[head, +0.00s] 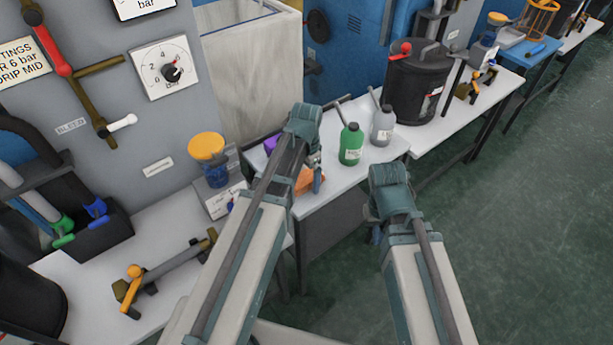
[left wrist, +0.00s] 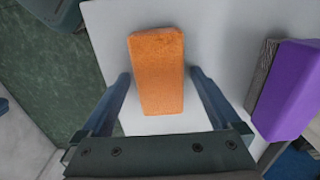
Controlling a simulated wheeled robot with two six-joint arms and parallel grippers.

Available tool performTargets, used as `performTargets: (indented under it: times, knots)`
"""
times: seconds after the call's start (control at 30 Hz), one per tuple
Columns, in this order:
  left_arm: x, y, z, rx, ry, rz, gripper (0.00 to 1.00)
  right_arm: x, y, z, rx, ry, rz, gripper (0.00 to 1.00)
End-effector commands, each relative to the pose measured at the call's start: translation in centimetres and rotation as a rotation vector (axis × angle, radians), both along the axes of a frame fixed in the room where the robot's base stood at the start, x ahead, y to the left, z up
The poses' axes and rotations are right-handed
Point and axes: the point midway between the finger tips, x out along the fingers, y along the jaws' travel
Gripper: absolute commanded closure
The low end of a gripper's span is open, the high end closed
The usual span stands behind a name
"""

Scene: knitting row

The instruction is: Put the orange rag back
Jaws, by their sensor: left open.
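The orange rag (left wrist: 158,70), a folded block shape, lies on a white table top in the left wrist view. In the head view only part of the rag (head: 308,181) shows beside my left arm. My left gripper (left wrist: 160,76) is open, with one finger on each side of the rag in the picture and gaps between. I cannot tell how far above the table the fingers are. In the head view the left gripper (head: 318,182) is partly hidden. My right gripper (head: 375,236) hangs mostly hidden by its wrist, off the table's front edge.
A purple block with a grey side (left wrist: 290,90) lies to the right of the rag. A green bottle (head: 351,145) and a grey bottle (head: 383,126) stand on the same table (head: 345,183). An orange-topped blue jar (head: 212,160) stands left. The green floor (head: 500,230) is clear.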

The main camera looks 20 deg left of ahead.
Motion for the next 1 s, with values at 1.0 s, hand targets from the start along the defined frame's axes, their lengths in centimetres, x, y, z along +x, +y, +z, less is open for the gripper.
performTargets:
  times: [1.0]
  knots:
    - [0.0,0.0,12.2,0.0,0.0,0.0,0.02,0.0,0.0,12.2,0.0,0.0,-0.001,1.0]
